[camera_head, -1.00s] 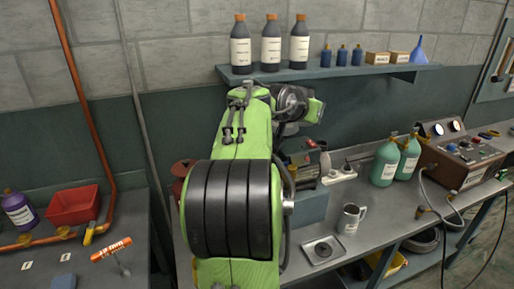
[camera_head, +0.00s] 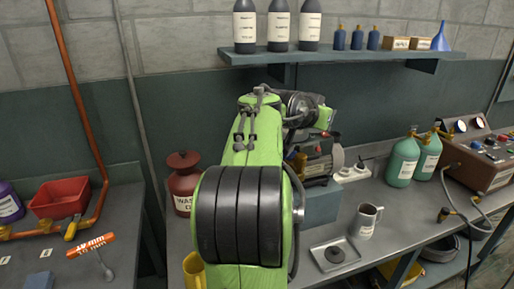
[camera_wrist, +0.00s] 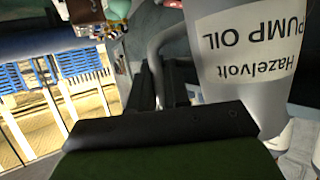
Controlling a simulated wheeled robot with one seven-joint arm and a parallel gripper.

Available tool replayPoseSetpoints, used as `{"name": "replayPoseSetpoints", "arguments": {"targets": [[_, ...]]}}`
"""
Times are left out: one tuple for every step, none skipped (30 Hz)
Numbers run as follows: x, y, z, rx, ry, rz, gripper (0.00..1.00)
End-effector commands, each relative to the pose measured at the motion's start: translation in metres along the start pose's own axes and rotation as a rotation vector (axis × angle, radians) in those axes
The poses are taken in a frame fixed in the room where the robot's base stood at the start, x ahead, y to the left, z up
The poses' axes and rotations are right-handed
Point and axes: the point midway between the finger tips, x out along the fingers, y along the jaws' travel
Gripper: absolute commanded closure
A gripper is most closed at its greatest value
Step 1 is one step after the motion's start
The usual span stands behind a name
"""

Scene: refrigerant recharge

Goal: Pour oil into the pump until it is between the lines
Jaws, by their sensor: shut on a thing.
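In the wrist view a pale grey container (camera_wrist: 235,70) with an upside-down "Hazelvolt PUMP OIL" label is close at the right. My gripper (camera_wrist: 162,72) is shut on its curved handle (camera_wrist: 160,42). The container's mouth and the oil are not visible. In the head view the pump (camera_head: 322,163), dark with a grey ribbed motor, stands on a blue-grey block on the bench. I cannot make out the pump's level lines.
A metal mug (camera_head: 365,222) and a shallow tray (camera_head: 336,256) sit right of the block. A red waste can (camera_head: 184,184) stands left of my arm. Green bottles (camera_head: 403,160) and a control box (camera_head: 482,162) are at the right. A shelf (camera_head: 300,52) with dark bottles hangs above.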

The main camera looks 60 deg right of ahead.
Motion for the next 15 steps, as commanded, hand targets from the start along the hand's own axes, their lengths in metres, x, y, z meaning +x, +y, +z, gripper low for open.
{"name": "replayPoseSetpoints", "arguments": {"targets": [[-0.001,0.0,-0.002,0.002,0.003,-0.001,1.0],[-0.002,0.001,-0.002,0.006,0.004,-0.004,1.0],[-0.002,0.0,-0.004,0.003,0.004,-0.003,1.0],[-0.003,0.0,-0.005,0.003,0.005,-0.005,1.0],[-0.004,-0.001,-0.005,0.001,0.006,-0.005,1.0],[-0.004,-0.001,-0.007,-0.007,0.007,-0.002,1.0],[-0.005,-0.002,-0.007,-0.012,0.008,-0.001,1.0],[-0.006,-0.002,-0.009,-0.018,0.01,0.001,1.0],[-0.007,-0.003,-0.01,-0.029,0.013,0.005,1.0],[-0.007,-0.004,-0.011,-0.037,0.015,0.007,1.0],[-0.008,-0.005,-0.013,-0.047,0.017,0.01,1.0],[-0.009,-0.006,-0.014,-0.064,0.02,0.017,1.0],[-0.01,-0.007,-0.016,-0.076,0.022,0.021,1.0],[-0.011,-0.008,-0.018,-0.088,0.025,0.027,1.0],[-0.012,-0.009,-0.021,-0.109,0.03,0.035,1.0]]}}
